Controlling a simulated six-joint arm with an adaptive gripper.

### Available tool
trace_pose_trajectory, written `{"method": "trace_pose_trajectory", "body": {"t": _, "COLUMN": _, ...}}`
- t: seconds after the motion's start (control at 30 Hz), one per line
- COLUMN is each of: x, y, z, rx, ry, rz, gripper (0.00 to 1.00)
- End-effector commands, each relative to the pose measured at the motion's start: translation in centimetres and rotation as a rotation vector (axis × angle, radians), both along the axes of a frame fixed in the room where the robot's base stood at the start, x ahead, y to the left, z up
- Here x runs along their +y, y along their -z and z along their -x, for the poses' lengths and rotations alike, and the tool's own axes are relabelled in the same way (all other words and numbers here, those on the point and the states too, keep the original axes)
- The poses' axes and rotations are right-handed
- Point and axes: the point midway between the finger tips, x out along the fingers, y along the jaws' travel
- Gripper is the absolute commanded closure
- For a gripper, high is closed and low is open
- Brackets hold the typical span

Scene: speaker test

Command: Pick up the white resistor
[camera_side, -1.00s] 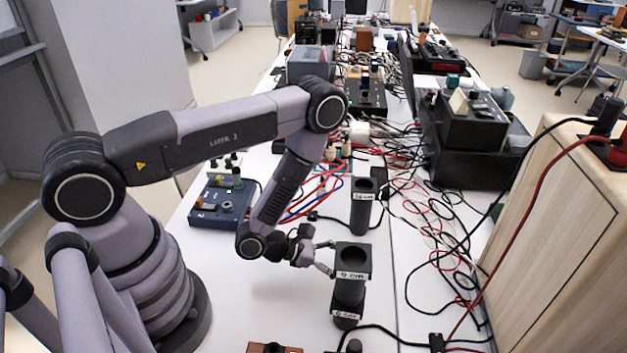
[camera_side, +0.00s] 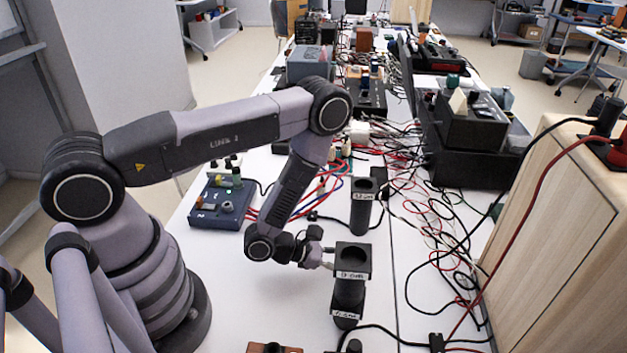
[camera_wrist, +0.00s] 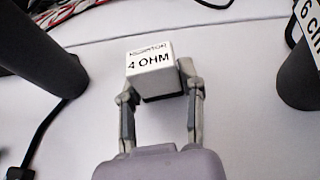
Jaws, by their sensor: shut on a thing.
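The white resistor (camera_wrist: 152,72) is a small box-shaped block with a white, lettered top reading "4 OHM" and a darker front face. In the wrist view it sits between the two fingers of my gripper (camera_wrist: 158,88), which are shut on its sides near the fingertips. In the side view my gripper (camera_side: 328,257) is low over the white table, just left of the black cylinders.
Labelled black cylinders (camera_side: 352,262) stand close to my gripper on the right, and another (camera_side: 362,208) stands behind. A blue box with knobs (camera_side: 222,208) is at the left. Loose cables (camera_side: 440,225) cover the right side.

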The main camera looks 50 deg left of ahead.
Motion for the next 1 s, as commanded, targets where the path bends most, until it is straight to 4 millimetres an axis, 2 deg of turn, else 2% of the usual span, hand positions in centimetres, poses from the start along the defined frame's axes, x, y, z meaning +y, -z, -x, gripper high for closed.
{"method": "trace_pose_trajectory", "body": {"t": 0.27, "x": 0.0, "y": -0.7, "z": -0.1, "rx": -0.001, "ry": 0.0, "rz": 0.0, "gripper": 0.99}}
{"method": "trace_pose_trajectory", "body": {"t": 0.37, "x": 0.0, "y": -2.0, "z": -0.1, "rx": -0.002, "ry": 0.0, "rz": 0.0, "gripper": 0.99}}
{"method": "trace_pose_trajectory", "body": {"t": 0.6, "x": 0.0, "y": -7.0, "z": -0.1, "rx": -0.005, "ry": 0.0, "rz": 0.0, "gripper": 0.99}}
{"method": "trace_pose_trajectory", "body": {"t": 0.7, "x": 0.0, "y": -8.6, "z": -0.1, "rx": -0.004, "ry": 0.0, "rz": 0.0, "gripper": 0.99}}
{"method": "trace_pose_trajectory", "body": {"t": 0.83, "x": 0.0, "y": -9.7, "z": 0.0, "rx": -0.002, "ry": 0.0, "rz": 0.0, "gripper": 0.99}}
{"method": "trace_pose_trajectory", "body": {"t": 1.0, "x": 0.0, "y": -10.0, "z": 0.0, "rx": 0.001, "ry": 0.0, "rz": -0.001, "gripper": 0.99}}
